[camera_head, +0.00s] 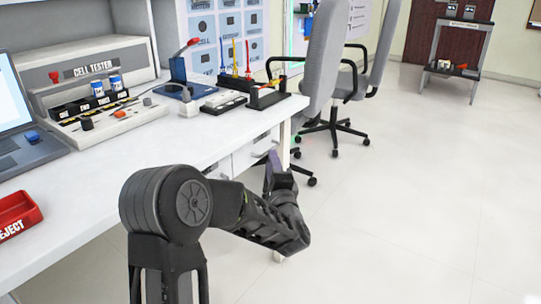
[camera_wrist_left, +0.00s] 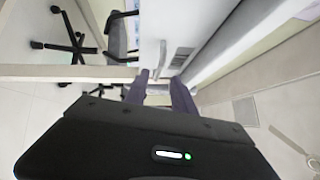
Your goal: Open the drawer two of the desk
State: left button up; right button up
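The white desk (camera_head: 178,140) runs along the left of the head view. White drawer fronts (camera_head: 256,146) show under its far end, partly hidden by my left arm. Which of them is drawer two I cannot read. My left gripper (camera_head: 273,163) is in front of these drawers, just below the desk top. A white drawer front (camera_wrist_left: 163,28) with a grey panel lies beyond the fingertips. Contact with a handle cannot be made out. My right gripper is out of view.
The desk holds a laptop (camera_head: 28,120), a cell tester (camera_head: 95,72), a red reject tray (camera_head: 17,214) and several small tools. Grey office chairs (camera_head: 323,60) stand beyond the desk's far end.

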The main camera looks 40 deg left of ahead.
pick_arm(q)
jog(key=b+x, duration=0.1)
jog(key=x, duration=0.2)
jog(key=shift+w+a, duration=0.3)
grip_shut()
dwell(1.2)
